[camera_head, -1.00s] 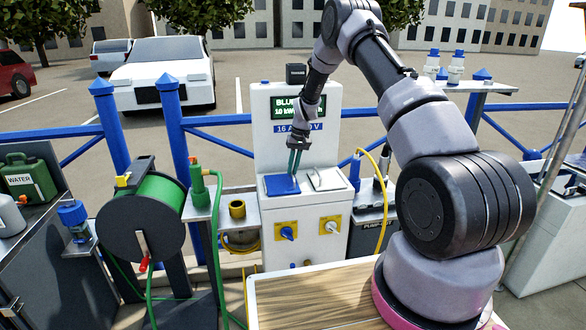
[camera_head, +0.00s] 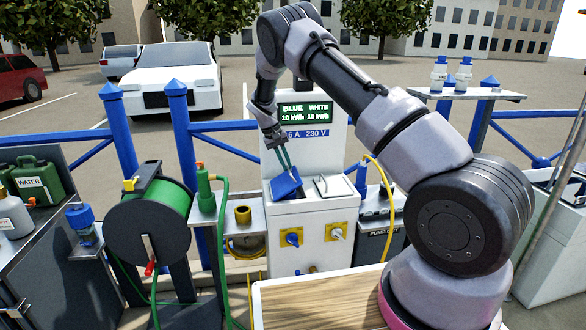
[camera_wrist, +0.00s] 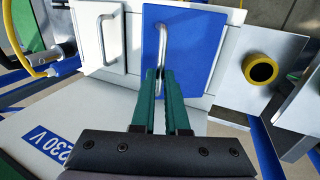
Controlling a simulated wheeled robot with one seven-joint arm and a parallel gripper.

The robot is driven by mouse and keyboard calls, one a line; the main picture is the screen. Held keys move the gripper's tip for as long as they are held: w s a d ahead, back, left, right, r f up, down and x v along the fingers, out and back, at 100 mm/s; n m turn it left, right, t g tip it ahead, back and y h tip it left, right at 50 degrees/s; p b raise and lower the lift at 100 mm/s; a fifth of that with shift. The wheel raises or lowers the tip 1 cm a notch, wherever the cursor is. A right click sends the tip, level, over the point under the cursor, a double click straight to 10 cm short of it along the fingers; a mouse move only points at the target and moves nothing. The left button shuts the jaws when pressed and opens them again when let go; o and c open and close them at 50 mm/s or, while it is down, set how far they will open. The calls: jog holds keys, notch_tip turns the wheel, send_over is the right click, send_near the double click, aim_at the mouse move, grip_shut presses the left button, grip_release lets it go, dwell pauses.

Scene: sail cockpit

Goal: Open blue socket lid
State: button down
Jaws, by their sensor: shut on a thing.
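The blue socket lid (camera_head: 286,184) is on top of the white power pedestal (camera_head: 308,230), tilted up from its seat. It also shows in the wrist view as a blue panel (camera_wrist: 195,50) with a metal bar handle (camera_wrist: 162,45). My gripper (camera_head: 287,167) is at the lid, and its green fingers (camera_wrist: 163,75) are shut on the handle. The fingertips hide part of the handle. The white socket lid (camera_head: 334,187) beside it lies flat and shut.
The pedestal's display panel (camera_head: 305,110) stands just behind the lids. A green hose reel (camera_head: 150,220) and a shelf with a yellow ring (camera_head: 243,215) are on the left. A yellow cable (camera_head: 390,200) hangs on the right.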

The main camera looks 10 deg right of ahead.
jog(key=a+r+h, duration=0.1)
jog(key=a+h, duration=0.1)
jog(key=a, duration=0.4)
jog(key=shift+s+a+h, duration=0.15)
jog(key=shift+h, duration=0.25)
jog(key=c, duration=0.9)
grip_release()
jog(key=shift+f, duration=0.1)
jog(key=v, duration=1.1)
